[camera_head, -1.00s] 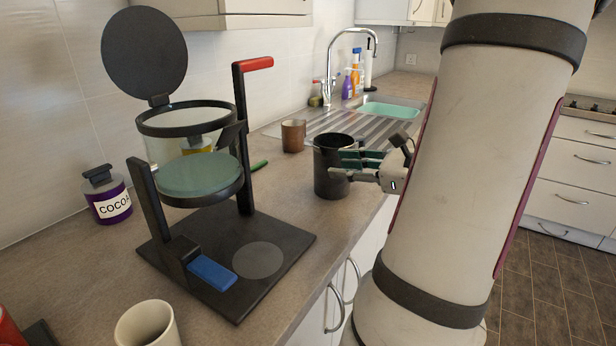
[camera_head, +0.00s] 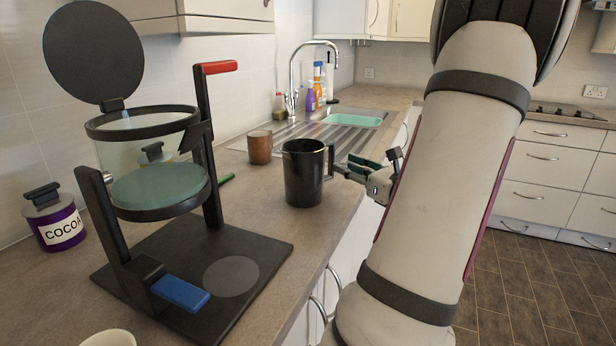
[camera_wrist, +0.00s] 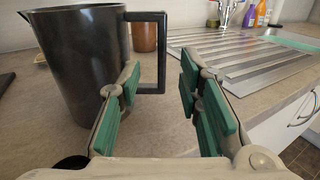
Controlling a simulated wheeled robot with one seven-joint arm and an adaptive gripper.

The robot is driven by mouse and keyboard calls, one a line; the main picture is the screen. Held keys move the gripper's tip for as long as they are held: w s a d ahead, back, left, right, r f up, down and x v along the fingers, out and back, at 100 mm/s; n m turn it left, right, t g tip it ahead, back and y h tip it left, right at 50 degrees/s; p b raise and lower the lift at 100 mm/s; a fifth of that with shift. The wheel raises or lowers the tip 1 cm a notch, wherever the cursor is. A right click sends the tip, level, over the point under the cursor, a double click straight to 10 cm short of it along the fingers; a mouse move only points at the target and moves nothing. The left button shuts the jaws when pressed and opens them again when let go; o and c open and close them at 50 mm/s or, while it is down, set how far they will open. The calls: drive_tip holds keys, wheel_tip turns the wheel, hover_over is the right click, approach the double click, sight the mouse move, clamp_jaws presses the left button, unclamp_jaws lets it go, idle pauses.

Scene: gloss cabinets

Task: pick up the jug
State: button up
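The jug (camera_head: 303,178) is a black, upright pitcher standing on the worktop, its handle (camera_head: 331,160) on the right side. It fills the left of the wrist view (camera_wrist: 82,68), with its handle (camera_wrist: 160,55) extending right. My gripper (camera_head: 358,167) is just right of the handle in the head view. In the wrist view my gripper (camera_wrist: 160,88) is open, its green-padded fingers spread. The handle appears ahead of and partly between the fingertips, closer to the left finger. I see no clear grip, and contact with the left finger cannot be told.
A brown cup (camera_head: 260,147) stands behind the jug. A black press-like stand (camera_head: 255,262) with a glass vessel is to the left, beside a cocoa jar (camera_head: 55,222). The sink (camera_head: 352,120) lies behind. The worktop's front edge is near my arm.

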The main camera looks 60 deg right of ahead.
sight(334, 160)
drive_tip(key=shift+b+x, duration=0.55)
drive_tip(key=shift+x, duration=2.8)
drive_tip(key=shift+d, duration=0.15)
drive_tip(key=shift+c, duration=0.4)
clamp_jaws()
